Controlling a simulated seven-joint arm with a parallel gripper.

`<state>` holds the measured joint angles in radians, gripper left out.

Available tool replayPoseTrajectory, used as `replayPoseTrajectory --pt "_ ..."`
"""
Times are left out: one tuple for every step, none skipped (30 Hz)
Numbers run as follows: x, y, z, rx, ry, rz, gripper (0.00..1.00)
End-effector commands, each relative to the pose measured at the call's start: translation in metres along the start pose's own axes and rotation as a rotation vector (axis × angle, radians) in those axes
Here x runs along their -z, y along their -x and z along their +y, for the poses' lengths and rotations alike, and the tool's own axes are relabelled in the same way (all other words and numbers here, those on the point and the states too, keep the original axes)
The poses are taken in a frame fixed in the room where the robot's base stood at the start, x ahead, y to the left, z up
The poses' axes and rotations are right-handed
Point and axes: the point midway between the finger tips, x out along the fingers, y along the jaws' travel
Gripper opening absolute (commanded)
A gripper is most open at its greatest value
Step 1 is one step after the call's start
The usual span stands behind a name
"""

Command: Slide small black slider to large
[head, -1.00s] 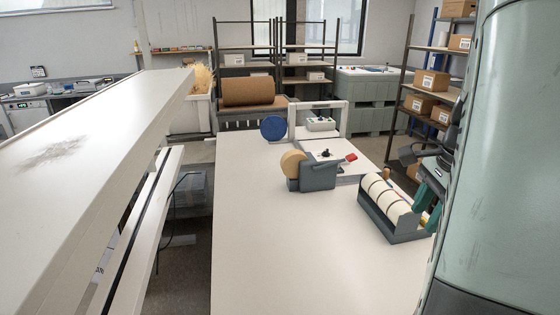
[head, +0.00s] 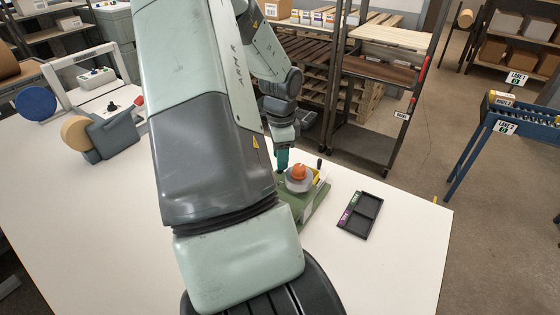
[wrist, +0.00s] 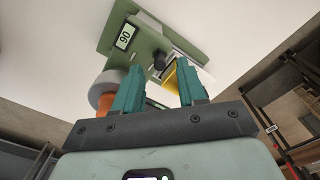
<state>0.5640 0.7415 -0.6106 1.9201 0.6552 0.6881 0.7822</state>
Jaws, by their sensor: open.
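The small black slider (wrist: 159,61) is a dark knob on a green device (wrist: 118,32) with a small digital display. In the wrist view it appears between and just beyond the fingertips of my gripper (wrist: 161,69), which is open with teal fingers. I cannot tell whether the fingers touch it. In the head view the green device (head: 312,212) stands on the white table with an orange knob on a grey disc. A black knob (head: 319,163) rises at its far side, and my gripper (head: 282,160) is just left of it. No "large" marking is readable.
A black two-compartment tray (head: 361,216) lies right of the device. A tape dispenser (head: 105,133) and a blue disc (head: 37,103) stand at the left of the table (head: 400,262). The right front of the table is clear. A dark rack (head: 375,75) stands behind.

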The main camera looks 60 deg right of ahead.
Motion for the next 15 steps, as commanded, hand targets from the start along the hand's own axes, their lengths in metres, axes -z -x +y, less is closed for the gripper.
replayPoseTrajectory --pt "0.001 -0.008 0.001 -0.003 0.0 0.0 0.41" --pt "0.0 -0.011 0.001 -0.003 0.0 -0.001 0.41" --pt "0.0 -0.015 0.0 -0.001 -0.001 0.0 0.41" --pt "0.0 -0.018 0.0 -0.001 0.0 0.0 0.41" --pt "0.0 -0.02 0.0 -0.001 0.0 0.0 0.41" --pt "0.0 -0.022 0.0 -0.001 0.001 0.0 0.41" --pt "0.0 -0.024 0.0 -0.001 0.001 0.0 0.41" --pt "0.0 -0.025 0.0 -0.001 0.002 -0.001 0.41" --pt "0.0 -0.025 0.0 -0.001 0.002 -0.001 0.41" --pt "0.0 -0.025 0.0 0.0 0.002 -0.001 0.41" --pt "0.0 -0.026 0.0 0.0 0.002 -0.001 0.41" --pt "0.0 -0.026 0.0 0.0 0.002 -0.001 0.41" --pt "0.0 -0.025 0.0 0.0 0.002 -0.001 0.41" --pt "0.0 -0.025 0.0 0.0 0.002 -0.001 0.41" --pt "0.0 -0.025 0.0 0.0 0.002 -0.001 0.41"
